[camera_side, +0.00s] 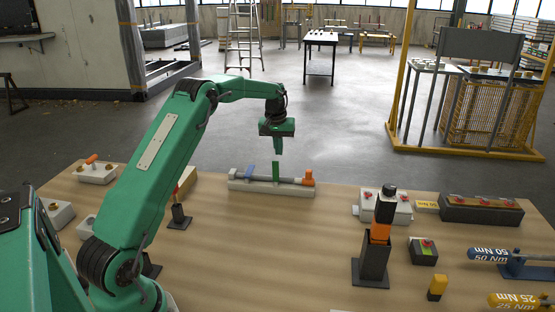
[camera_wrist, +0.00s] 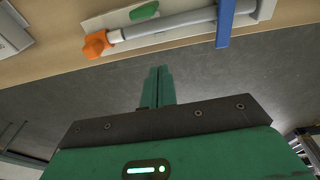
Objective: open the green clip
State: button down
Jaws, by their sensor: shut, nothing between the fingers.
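The green clip (camera_side: 276,171) stands upright at the middle of a pale base (camera_side: 240,185) that carries a grey rod. In the wrist view the green clip (camera_wrist: 144,11) shows beside the rod (camera_wrist: 170,21) and does not cross over it. The blue clip (camera_side: 250,171) is to its left in the side view; in the wrist view the blue clip (camera_wrist: 224,24) lies across the rod. An orange end piece (camera_side: 308,178) is at the right. My gripper (camera_side: 278,152) is shut and empty, pointing down just above the green clip in the side view, apart from it.
A dark post with an orange band (camera_side: 380,232) stands at the front right. Small fixtures sit at the left. The table before the base is clear.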

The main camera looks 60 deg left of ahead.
jog(key=s+d+r, duration=0.3)
jog(key=r, duration=0.6)
jog(key=shift+d+r, duration=0.1)
